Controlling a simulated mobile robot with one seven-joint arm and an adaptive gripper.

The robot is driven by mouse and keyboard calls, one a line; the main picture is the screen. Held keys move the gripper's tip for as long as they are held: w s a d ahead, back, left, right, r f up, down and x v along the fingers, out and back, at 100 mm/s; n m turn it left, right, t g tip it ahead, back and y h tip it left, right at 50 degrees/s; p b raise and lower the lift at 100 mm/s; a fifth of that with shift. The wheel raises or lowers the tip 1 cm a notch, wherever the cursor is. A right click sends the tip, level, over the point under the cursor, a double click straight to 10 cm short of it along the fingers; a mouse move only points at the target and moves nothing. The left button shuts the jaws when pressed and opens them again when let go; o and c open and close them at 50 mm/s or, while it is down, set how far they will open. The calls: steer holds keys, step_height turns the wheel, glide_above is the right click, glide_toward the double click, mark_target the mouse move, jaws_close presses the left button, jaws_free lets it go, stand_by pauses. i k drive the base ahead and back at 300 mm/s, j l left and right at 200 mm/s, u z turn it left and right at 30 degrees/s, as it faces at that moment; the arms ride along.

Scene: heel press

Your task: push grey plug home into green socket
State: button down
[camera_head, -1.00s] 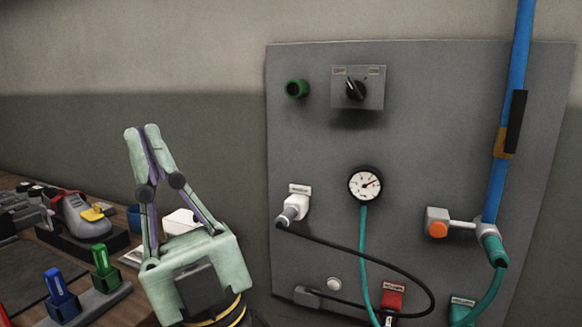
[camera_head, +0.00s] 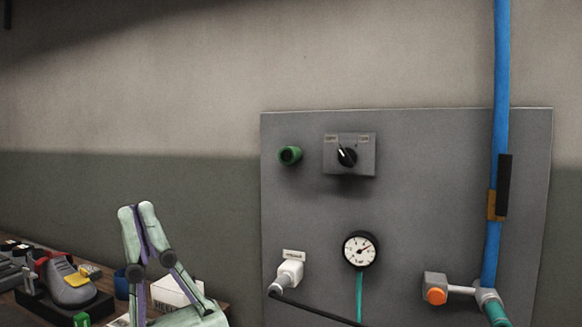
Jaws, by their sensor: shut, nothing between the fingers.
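My gripper (camera_head: 137,210) is at the lower left, pointing up, its fingertips together and empty. It appears well left of the grey wall panel. A pale grey-white plug-like connector (camera_head: 289,274) with a black cable sits low on the panel's left side, under a small label. I cannot tell whether it is the grey plug or how deep it sits. A round green fitting (camera_head: 289,156) with a dark centre is at the panel's upper left. I cannot tell whether it is the green socket. The panel's lower part is outside the view.
The grey panel (camera_head: 420,215) carries a rotary switch (camera_head: 348,156), a gauge (camera_head: 360,250) and an orange-ended valve (camera_head: 436,295). A blue pipe (camera_head: 501,80) runs down its right side. A bench at lower left holds a grey shoe (camera_head: 70,285) and a white box (camera_head: 176,291).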

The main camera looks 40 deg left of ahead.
mark_target(281, 285)
steer(key=k+j+z, duration=0.25)
steer(key=k+j, duration=0.2)
steer(key=j, duration=0.2)
steer(key=k+j+z, duration=0.25)
steer(key=k+j, duration=0.2)
steer(key=j, duration=0.95)
